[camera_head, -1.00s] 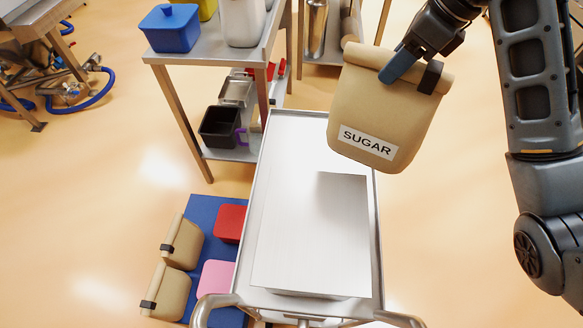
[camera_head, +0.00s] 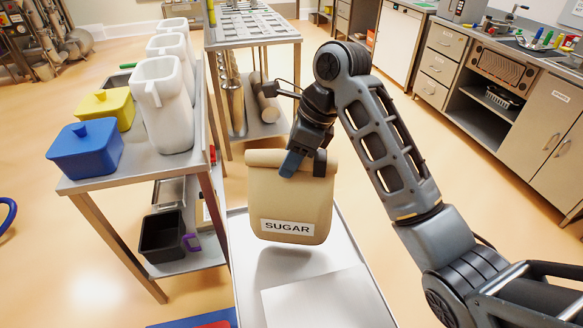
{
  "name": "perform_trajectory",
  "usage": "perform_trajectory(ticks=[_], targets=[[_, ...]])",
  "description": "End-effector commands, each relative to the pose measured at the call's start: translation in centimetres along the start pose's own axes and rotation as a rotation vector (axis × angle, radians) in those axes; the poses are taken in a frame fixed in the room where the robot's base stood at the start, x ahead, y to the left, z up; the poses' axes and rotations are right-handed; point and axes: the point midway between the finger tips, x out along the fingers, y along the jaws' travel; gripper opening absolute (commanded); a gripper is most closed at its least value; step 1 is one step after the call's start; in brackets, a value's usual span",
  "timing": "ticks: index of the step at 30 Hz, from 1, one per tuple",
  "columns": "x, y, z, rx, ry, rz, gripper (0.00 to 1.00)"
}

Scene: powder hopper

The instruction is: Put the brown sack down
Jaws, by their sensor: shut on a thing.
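The brown sack (camera_head: 288,200) carries a white label reading SUGAR and has a rolled top. My gripper (camera_head: 305,165) is shut on this rolled top, and the sack hangs upright from it. The sack is over the far part of a pale metal cart top (camera_head: 335,262). A soft shadow lies on the cart below the sack, and the sack looks a little above the surface. The rear end of the cart is hidden behind the sack.
A metal table at left holds a blue lidded box (camera_head: 86,150), a yellow box (camera_head: 106,108) and white jugs (camera_head: 160,105). A black bin (camera_head: 163,237) is on its lower shelf. A white flat panel (camera_head: 322,300) lies on the near cart top. Counters line the right.

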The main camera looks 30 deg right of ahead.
Motion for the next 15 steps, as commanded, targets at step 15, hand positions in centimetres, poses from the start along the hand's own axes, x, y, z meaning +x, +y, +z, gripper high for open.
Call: perform_trajectory(ticks=[15], targets=[[3.9, -0.2, -1.6, -0.003, -0.005, -0.006, 0.0]])
